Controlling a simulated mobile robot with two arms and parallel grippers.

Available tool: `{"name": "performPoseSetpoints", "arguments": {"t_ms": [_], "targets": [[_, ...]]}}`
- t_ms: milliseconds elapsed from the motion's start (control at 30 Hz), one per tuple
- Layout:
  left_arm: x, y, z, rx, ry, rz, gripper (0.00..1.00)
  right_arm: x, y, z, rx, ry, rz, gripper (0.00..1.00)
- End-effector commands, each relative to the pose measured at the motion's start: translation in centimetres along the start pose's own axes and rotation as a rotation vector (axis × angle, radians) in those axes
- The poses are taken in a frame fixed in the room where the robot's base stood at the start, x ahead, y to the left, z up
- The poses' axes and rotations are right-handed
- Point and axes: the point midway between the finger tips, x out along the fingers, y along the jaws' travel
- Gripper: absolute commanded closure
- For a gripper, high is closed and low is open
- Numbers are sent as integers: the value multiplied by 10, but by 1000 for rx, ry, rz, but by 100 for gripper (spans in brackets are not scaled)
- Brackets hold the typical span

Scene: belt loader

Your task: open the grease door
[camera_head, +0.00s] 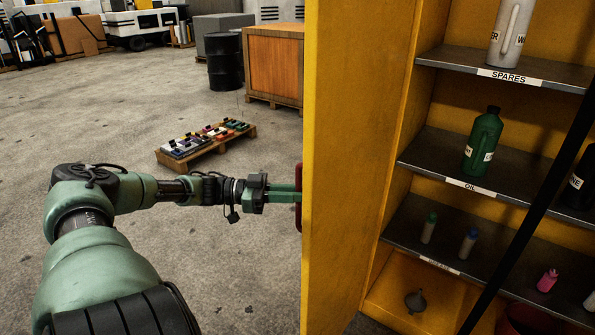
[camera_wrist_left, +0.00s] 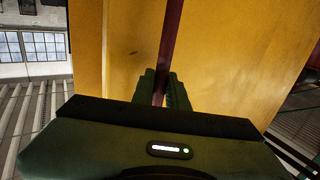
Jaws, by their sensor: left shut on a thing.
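A tall yellow door panel (camera_head: 340,150) stands swung out beside an open yellow cabinet, its broad inner face towards the shelves. My left gripper (camera_head: 292,193) is at the panel's outer side, to the left. It is shut on a dark red handle (camera_head: 299,197), mostly hidden behind the door edge. In the left wrist view, the handle (camera_wrist_left: 173,35) is a dark red bar running between the two fingers (camera_wrist_left: 165,90), in front of the yellow door face (camera_wrist_left: 230,60). My right gripper is not in view.
A dark bar (camera_head: 535,205) crosses the cabinet diagonally. A low pallet (camera_head: 207,145) stands behind my left arm; open concrete floor lies around it.

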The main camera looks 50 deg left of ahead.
Motion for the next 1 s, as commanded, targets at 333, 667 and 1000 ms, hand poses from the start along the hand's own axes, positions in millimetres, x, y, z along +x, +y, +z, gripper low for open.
{"name": "performPoseSetpoints", "arguments": {"t_ms": [333, 667, 1000], "targets": [[1, -2, -3, 3, 6, -4, 64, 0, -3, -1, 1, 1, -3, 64], [-9, -1, -2, -1, 0, -4, 64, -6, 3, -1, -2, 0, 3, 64], [-63, -3, -2, 1, 1, -5, 64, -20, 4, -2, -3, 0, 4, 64]]}}
